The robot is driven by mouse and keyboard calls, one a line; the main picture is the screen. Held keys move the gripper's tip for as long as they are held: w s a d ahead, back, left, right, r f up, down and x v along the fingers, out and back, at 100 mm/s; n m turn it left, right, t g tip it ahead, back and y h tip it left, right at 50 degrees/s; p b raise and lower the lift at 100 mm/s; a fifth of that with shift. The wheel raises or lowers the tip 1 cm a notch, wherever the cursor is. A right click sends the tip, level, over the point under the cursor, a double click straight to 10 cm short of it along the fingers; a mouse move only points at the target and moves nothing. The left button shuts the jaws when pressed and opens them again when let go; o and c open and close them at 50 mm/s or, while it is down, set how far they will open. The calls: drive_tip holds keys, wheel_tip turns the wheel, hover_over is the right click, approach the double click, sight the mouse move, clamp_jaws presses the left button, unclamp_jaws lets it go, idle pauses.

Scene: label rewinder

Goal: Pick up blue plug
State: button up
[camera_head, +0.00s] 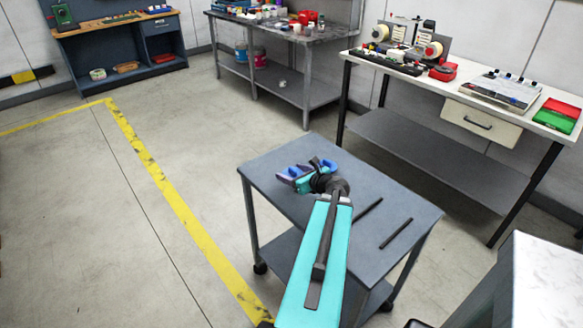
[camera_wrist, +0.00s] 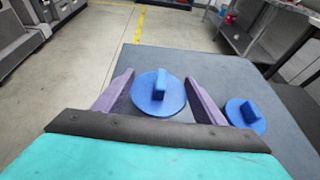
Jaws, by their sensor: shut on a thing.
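A round blue plug (camera_wrist: 170,101) with an upright tab handle sits between the two purple fingers of my gripper (camera_wrist: 159,78) in the wrist view. The gripper is shut on it. A second, similar blue plug (camera_wrist: 248,118) lies on the grey cart top just right of the right finger. In the head view my gripper (camera_head: 299,178) is over the far left part of the cart, with the second plug (camera_head: 329,166) behind my wrist. Whether the held plug is clear of the cart top cannot be told.
The grey cart (camera_head: 280,165) carries two dark rods (camera_head: 396,233) at its right. A white bench (camera_head: 470,97) with a labelling machine stands behind it at right. A grey metal bench (camera_head: 285,30) stands farther back. The floor left of the cart, with a yellow line, is clear.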

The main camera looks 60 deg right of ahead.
drive_tip(key=shift+s+a+r+p, duration=0.25)
drive_tip(key=shift+s+a+p, duration=0.3)
drive_tip(key=shift+p, duration=3.1)
drive_tip(key=shift+s+a+f+p, duration=0.1)
drive_tip(key=shift+a+f+p, duration=0.15)
drive_tip(key=shift+p, duration=0.55)
drive_tip(key=w+a+r+n+y+b, duration=0.3)
drive_tip(key=w+a+n+y, duration=0.15)
drive_tip(key=w+a, duration=0.8)
drive_tip(key=w+a+r+n+y+b, duration=0.25)
drive_tip(key=w+a+n+y, duration=0.2)
drive_tip(key=w+a, duration=0.8)
drive_tip(key=w+a+r+n+g+y+b, duration=0.1)
drive_tip(key=a+r+n+g+y+b, duration=0.1)
drive_tip(key=a, duration=1.4)
drive_tip(key=w+a+r+n+g+y+b, duration=0.1)
drive_tip(key=a+n+y, duration=0.3)
drive_tip(key=a, duration=1.2)
drive_tip(key=shift+w+r+g+y+b, duration=0.3)
drive_tip(key=shift+r+g+y+b, duration=0.25)
drive_tip(key=shift+g, duration=0.25)
